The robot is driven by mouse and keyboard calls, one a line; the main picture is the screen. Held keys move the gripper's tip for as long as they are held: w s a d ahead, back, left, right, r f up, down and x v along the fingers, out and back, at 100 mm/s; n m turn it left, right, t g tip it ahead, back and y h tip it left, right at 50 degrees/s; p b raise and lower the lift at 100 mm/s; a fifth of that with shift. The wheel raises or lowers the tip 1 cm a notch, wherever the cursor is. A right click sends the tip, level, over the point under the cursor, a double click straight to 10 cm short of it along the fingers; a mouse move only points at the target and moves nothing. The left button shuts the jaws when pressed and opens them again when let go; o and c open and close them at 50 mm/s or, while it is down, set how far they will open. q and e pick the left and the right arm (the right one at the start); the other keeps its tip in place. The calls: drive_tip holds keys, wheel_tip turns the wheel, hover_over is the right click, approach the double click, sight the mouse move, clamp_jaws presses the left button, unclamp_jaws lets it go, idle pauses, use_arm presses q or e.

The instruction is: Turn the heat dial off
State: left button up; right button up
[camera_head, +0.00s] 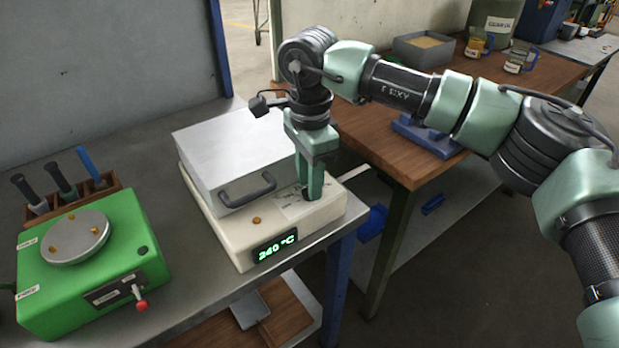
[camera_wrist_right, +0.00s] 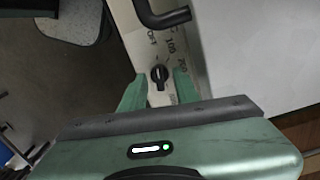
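The cream heating unit (camera_head: 225,235) with a grey lid and handle stands on the metal bench. Its green display (camera_head: 275,246) reads 240 °C. My right gripper (camera_head: 311,196) points down over the unit's right end and hides the heat dial in the head view. In the right wrist view the black heat dial (camera_wrist_right: 159,75) has a light pointer mark, with printed markings around it, including OFF and numbers. My right gripper (camera_wrist_right: 158,88) is open there, one finger to each side of the dial, with gaps showing. Whether the fingertips are level with the dial is unclear. My left gripper is not in view.
The lid handle (camera_head: 248,190) lies close to the left of the gripper. A green machine (camera_head: 85,265) with a red-tipped lever stands at left. A wooden table (camera_head: 375,150) with a grey bin (camera_head: 423,50) is behind at right.

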wheel_tip(320, 180, up, 8)
drive_tip(key=shift+f+b, duration=0.1)
drive_tip(key=shift+b, duration=0.2)
idle(0.4)
